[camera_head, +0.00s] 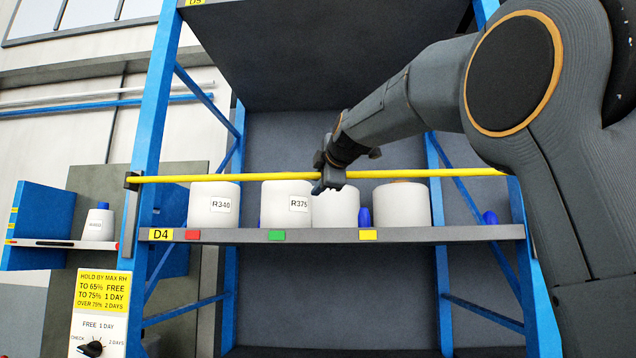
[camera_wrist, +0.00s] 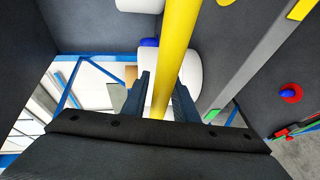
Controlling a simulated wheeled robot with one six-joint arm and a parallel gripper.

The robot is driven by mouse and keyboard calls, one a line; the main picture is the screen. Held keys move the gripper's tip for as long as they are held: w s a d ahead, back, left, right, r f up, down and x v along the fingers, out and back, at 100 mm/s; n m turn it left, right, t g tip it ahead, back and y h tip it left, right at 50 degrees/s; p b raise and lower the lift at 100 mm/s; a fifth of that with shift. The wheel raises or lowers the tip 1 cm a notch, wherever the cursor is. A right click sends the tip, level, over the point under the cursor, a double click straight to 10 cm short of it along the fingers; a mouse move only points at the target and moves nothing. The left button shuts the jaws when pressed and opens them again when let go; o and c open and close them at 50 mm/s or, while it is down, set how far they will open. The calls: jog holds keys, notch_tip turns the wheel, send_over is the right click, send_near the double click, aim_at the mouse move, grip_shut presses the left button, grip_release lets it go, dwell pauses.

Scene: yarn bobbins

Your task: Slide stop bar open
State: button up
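The yellow stop bar (camera_head: 230,178) runs level across the front of the rack, just above shelf D4, in front of the bobbins. Its left end sits in a dark bracket (camera_head: 132,181) on the blue upright. My gripper (camera_head: 329,182) is at the bar, near its middle. In the wrist view the bar (camera_wrist: 175,45) passes between the two fingers of my gripper (camera_wrist: 163,90). The fingers look apart, with a small gap beside the bar; firm contact is not visible. My arm covers part of the bar's right side.
White bobbins R340 (camera_head: 213,207) and R375 (camera_head: 286,206) and two others stand on the shelf (camera_head: 330,236), behind the bar. A blue cone tip (camera_head: 365,217) shows between bobbins. A humidity sign (camera_head: 102,290) hangs lower left. The space under the shelf is empty.

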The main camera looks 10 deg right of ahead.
grip_shut()
jog(key=shift+f, duration=0.1)
notch_tip(320, 180, down, 9)
jog(key=b, duration=1)
jog(key=shift+b, duration=0.3)
jog(key=shift+r, duration=0.2)
jog(key=shift+o, duration=1.6)
grip_release()
